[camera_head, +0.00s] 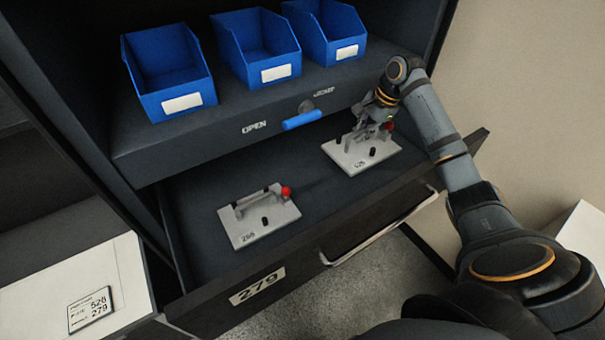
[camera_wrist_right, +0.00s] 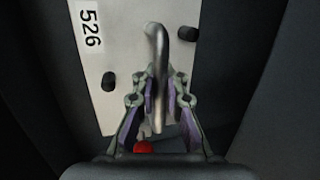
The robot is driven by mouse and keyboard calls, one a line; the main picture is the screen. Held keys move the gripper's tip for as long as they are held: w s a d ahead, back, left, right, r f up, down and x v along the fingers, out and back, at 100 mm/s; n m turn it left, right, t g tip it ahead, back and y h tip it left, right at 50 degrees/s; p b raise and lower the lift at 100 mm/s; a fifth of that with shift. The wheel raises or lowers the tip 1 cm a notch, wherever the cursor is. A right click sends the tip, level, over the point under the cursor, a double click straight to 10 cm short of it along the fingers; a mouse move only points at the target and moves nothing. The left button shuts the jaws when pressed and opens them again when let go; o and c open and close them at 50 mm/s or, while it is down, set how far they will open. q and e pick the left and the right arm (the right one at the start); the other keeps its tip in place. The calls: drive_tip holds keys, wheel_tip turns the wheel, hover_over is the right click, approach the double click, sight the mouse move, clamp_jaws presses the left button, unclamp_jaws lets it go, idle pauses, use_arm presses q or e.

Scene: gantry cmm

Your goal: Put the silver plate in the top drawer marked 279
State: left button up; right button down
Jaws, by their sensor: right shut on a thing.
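The silver plate marked 526 (camera_head: 375,157) is inside the open drawer marked 279 (camera_head: 330,215), at its right part. It has dark pegs, a bar handle and a red knob. My right gripper (camera_head: 372,125) is over it, shut on the handle. In the right wrist view the gripper (camera_wrist_right: 160,95) has its fingers on both sides of the metal handle (camera_wrist_right: 158,50), with the plate (camera_wrist_right: 105,65) behind. Whether the plate touches the drawer floor I cannot tell. A second silver plate marked 265 or similar (camera_head: 270,228) lies at the drawer's left part. My left gripper is not in view.
A shelf with a blue handle (camera_head: 302,120) and several blue bins (camera_head: 175,85) sits above the drawer. The drawer front (camera_head: 257,286) bears the 279 label and a metal pull (camera_head: 375,232). A card reading 526 and 279 (camera_head: 90,308) lies on a white surface at left.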

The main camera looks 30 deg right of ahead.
sight(360, 146)
drive_tip(key=shift+s+a+f+p, duration=0.1)
drive_tip(key=shift+f+p, duration=0.1)
drive_tip(key=shift+p, duration=0.15)
wheel_tip(360, 146, down, 5)
drive_tip(key=shift+f+p, duration=0.1)
drive_tip(key=shift+p, duration=0.75)
drive_tip(key=shift+f, duration=0.15)
drive_tip(key=shift+s+f+p, duration=0.1)
drive_tip(key=shift+f+p, duration=0.5)
drive_tip(key=shift+f, duration=1.25)
drive_tip(key=c, duration=1.9)
unclamp_jaws()
drive_tip(key=shift+f, duration=0.1)
drive_tip(key=o, duration=0.5)
